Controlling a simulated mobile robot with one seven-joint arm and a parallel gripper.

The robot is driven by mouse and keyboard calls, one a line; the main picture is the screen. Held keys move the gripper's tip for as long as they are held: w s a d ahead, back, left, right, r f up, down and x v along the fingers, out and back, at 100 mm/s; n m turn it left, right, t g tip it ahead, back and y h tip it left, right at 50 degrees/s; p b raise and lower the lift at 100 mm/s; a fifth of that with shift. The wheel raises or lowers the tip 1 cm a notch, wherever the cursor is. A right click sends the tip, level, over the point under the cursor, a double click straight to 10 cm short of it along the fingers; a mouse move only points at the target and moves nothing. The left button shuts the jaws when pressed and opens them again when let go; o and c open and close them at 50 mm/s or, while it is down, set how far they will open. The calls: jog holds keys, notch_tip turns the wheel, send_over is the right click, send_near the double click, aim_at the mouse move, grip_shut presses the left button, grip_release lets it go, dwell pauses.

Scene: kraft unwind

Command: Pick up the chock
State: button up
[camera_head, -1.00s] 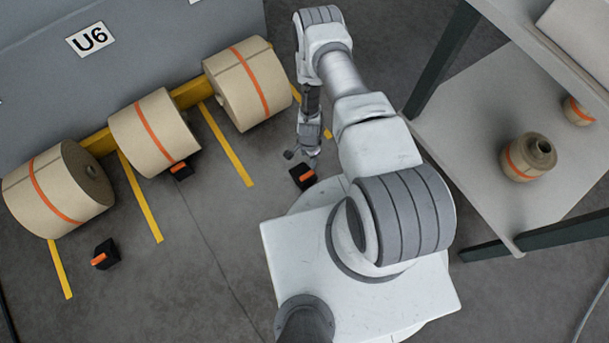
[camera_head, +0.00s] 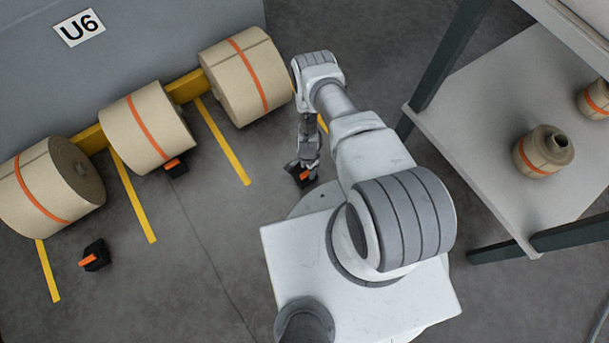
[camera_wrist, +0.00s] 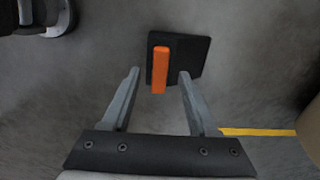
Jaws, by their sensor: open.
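A black chock with an orange bar handle (camera_head: 301,175) lies on the floor just left of my base. In the wrist view the chock (camera_wrist: 185,62) is ahead of my gripper (camera_wrist: 158,74), with its orange handle (camera_wrist: 160,70) between the two open fingertips. The right fingertip overlaps the chock's black body, and the left fingertip is beside it. I cannot tell whether either touches it. In the head view my gripper (camera_head: 304,166) is over this chock and partly covers it. Two similar chocks lie to the left, one by the middle roll (camera_head: 177,167) and one on open floor (camera_head: 95,256).
Three kraft rolls with orange bands (camera_head: 245,78) line a yellow rail by the grey U6 wall (camera_head: 190,30). Yellow lines (camera_head: 222,142) mark the floor. A shelf rack (camera_head: 480,150) with smaller rolls (camera_head: 542,152) stands at right.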

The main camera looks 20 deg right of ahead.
jog(key=shift+f, duration=0.8)
jog(key=shift+r, duration=0.1)
jog(key=shift+c, duration=0.3)
grip_shut()
jog(key=shift+r, duration=0.15)
